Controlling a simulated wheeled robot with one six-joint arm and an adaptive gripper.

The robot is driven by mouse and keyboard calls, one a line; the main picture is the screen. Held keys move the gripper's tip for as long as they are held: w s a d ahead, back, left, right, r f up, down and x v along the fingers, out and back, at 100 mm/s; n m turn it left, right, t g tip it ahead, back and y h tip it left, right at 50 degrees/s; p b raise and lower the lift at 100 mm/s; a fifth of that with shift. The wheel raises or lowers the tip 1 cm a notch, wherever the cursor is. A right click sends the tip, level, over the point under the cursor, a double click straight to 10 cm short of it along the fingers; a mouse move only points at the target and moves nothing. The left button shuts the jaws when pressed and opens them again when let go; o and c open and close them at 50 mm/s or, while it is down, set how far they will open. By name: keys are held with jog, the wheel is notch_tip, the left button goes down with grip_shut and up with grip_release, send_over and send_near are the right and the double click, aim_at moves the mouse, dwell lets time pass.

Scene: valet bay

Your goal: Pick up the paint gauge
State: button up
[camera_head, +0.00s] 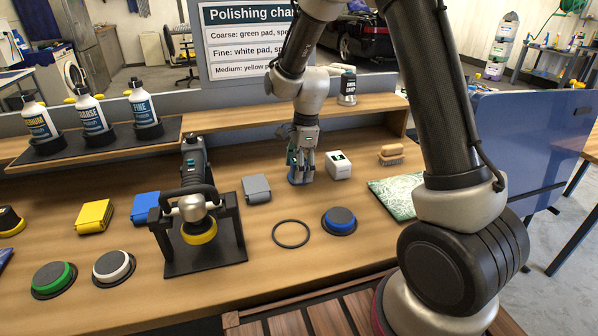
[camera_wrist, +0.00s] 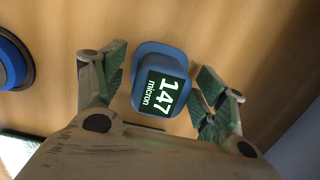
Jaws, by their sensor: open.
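The paint gauge (camera_wrist: 150,60) is a small blue device with a dark screen reading "147 micron". In the wrist view it stands between the two fingers of my gripper (camera_wrist: 162,76), with a gap on each side. The fingers are open and green-padded. In the head view my gripper (camera_head: 302,162) points down at the bench, and the blue base of the gauge (camera_head: 297,181) shows below and beside the fingers. The rest of the gauge is mostly hidden there.
A white box (camera_head: 340,169) stands just right of my gripper on the bench. A grey block (camera_head: 257,190) is to the left. A brush (camera_head: 391,155), a patterned cloth (camera_head: 399,198), a black ring (camera_head: 291,246) and a blue pad (camera_head: 339,222) lie around. A raised shelf runs behind.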

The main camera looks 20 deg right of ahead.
jog(key=shift+f, duration=0.15)
jog(key=c, duration=1.4)
notch_tip(320, 180, up, 10)
jog(key=shift+r, duration=0.1)
